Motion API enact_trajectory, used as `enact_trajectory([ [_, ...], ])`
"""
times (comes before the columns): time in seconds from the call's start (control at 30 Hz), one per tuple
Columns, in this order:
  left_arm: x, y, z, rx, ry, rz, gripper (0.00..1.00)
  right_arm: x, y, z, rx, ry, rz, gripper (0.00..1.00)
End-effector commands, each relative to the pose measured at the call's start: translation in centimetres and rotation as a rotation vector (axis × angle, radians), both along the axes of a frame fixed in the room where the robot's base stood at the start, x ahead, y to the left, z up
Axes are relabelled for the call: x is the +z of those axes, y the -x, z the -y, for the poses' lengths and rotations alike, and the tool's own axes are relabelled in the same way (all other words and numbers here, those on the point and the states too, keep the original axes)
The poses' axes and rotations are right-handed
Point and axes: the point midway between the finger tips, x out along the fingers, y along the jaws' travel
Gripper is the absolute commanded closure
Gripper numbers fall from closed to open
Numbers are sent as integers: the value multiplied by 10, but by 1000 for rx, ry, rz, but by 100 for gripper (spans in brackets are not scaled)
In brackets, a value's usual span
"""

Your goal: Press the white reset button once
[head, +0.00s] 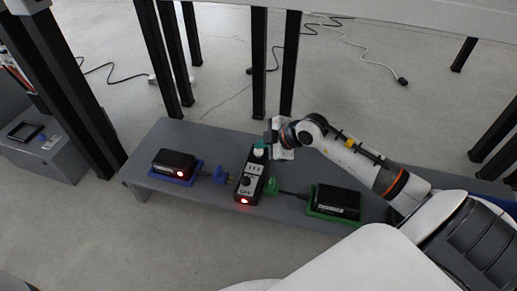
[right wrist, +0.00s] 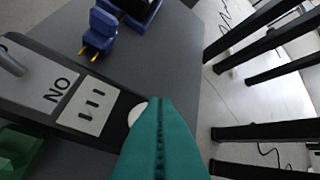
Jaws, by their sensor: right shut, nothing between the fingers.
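The white reset button (right wrist: 136,113) is at the end of the black power strip (head: 247,186), beside the socket plate (right wrist: 91,104). In the right wrist view my shut teal fingers cover part of the button. My right gripper (head: 260,147) is over the far end of the strip in the head view, and its teal fingers (right wrist: 160,140) hold nothing. I cannot tell whether the fingertips touch the button. A red light (head: 244,200) glows at the strip's near end. My left gripper is not in view.
The strip lies on a low grey bench (head: 145,160). A black box in a blue holder (head: 174,166) stands left, with a blue plug (head: 221,174) beside it. A black box in a green holder (head: 335,201) and a green plug (head: 271,186) are right. Black table legs (head: 258,65) stand behind.

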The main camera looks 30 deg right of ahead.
Motion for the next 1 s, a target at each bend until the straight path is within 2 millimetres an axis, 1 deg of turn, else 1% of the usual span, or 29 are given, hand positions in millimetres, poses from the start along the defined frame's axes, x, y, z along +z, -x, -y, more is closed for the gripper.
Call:
enact_trajectory([
  [1.0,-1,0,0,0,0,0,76,-12,0,0,-1,0,-2,100],
])
